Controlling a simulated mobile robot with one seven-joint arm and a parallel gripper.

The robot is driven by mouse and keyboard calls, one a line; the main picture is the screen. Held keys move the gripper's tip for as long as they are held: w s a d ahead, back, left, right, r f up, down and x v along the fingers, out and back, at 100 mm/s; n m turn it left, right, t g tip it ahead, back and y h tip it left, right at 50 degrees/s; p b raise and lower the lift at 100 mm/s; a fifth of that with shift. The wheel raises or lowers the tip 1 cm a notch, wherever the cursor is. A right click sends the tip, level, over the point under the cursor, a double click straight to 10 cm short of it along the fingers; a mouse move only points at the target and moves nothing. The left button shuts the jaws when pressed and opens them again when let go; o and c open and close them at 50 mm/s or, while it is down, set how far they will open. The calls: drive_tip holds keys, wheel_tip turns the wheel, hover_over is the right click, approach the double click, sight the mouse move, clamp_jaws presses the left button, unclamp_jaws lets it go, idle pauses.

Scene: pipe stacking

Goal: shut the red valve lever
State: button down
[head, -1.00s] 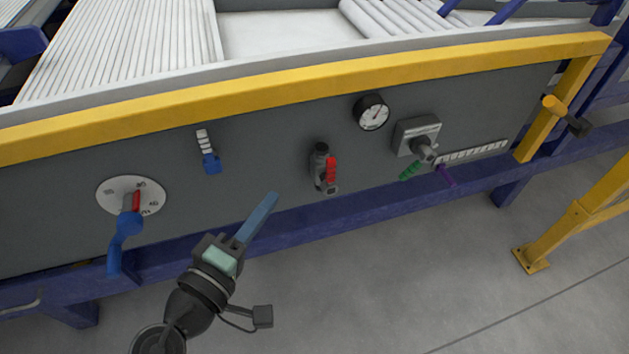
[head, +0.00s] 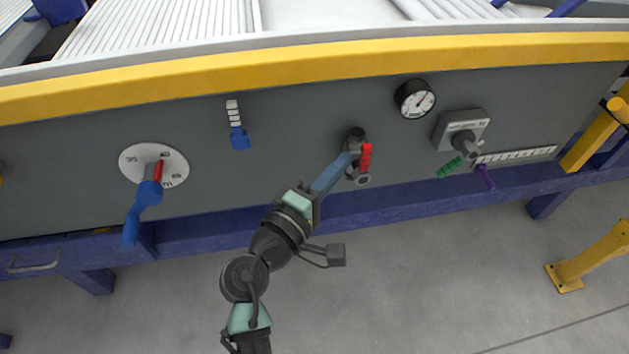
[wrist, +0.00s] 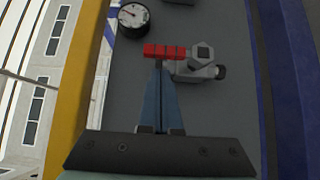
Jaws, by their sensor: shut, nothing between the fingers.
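The red valve lever (head: 366,158) hangs down along the right side of a dark grey valve (head: 356,136) on the grey panel. In the wrist view the red lever (wrist: 164,51) lies across the tips of my fingers, and the grey valve body (wrist: 200,62) is to the right. My gripper (head: 347,160) is shut and empty, its blue fingers together. In the head view its tips overlap the left side of the valve. In the wrist view the fingertips (wrist: 158,64) reach the lever's edge; I cannot tell whether they touch it.
A round gauge (head: 415,99) and a grey rotary switch (head: 462,130) with green and purple handles are to the right. A dial with a blue handle (head: 146,203) and a blue slider (head: 239,138) are to the left. A yellow rail (head: 300,67) runs above; a blue beam runs below.

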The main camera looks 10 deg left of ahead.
drive_tip(key=shift+w+d, duration=0.2)
drive_tip(key=shift+d, duration=0.4)
drive_tip(key=shift+r, duration=0.15)
drive_tip(key=shift+d+p, duration=0.15)
drive_tip(key=shift+p, duration=0.65)
